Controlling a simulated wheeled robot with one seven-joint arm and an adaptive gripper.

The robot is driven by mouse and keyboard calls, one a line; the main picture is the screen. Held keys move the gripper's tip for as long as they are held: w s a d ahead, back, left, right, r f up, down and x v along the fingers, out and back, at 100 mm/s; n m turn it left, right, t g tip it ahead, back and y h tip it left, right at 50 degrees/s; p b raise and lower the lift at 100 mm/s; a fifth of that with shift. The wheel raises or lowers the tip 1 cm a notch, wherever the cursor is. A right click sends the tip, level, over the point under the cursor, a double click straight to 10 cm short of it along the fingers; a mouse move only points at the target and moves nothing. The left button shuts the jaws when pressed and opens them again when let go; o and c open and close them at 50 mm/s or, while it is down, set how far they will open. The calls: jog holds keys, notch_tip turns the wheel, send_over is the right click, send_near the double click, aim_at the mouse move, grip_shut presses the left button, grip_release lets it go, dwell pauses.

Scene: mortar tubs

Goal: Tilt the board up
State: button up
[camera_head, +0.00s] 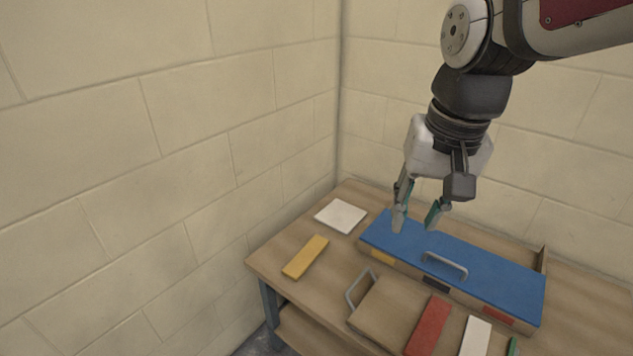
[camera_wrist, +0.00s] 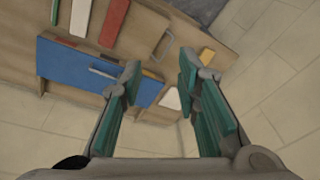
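A blue board (camera_head: 480,268) with a grey handle (camera_head: 446,264) near its front edge lies flat on a long wooden box on the table. It also shows in the wrist view (camera_wrist: 68,65). A brown wooden board (camera_head: 388,308) with a grey handle (camera_head: 360,288) at its left edge lies in front of the box. I cannot tell which of the two the task means. My gripper (camera_head: 416,221) is open and points down, apparently above the left end of the blue board. Nothing is between its green-padded fingers, which also show in the wrist view (camera_wrist: 160,76).
The table (camera_head: 330,262) stands in a corner of pale block walls. A white square (camera_head: 340,215) and a yellow block (camera_head: 306,257) lie left of the box. Red (camera_head: 428,326) and white (camera_head: 475,337) strips lie at the front. Yellow, black and red labels mark the box's front.

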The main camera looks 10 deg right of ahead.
jog(key=w+a+f+m+g+b, duration=0.1)
jog(key=w+f+m+g+b, duration=0.2)
jog(key=w+f, duration=0.9)
jog(key=m+h+b, duration=0.2)
jog(key=m+b, duration=0.1)
jog(key=b, duration=0.2)
send_near(357, 280)
jog(key=shift+g, duration=0.3)
jog(key=f+b, duration=0.1)
jog(key=f, duration=0.4)
jog(key=d+f+b, duration=0.1)
jog(key=f, duration=0.2)
jog(key=shift+s+b, duration=0.3)
grip_shut()
jog(key=shift+r, duration=0.1)
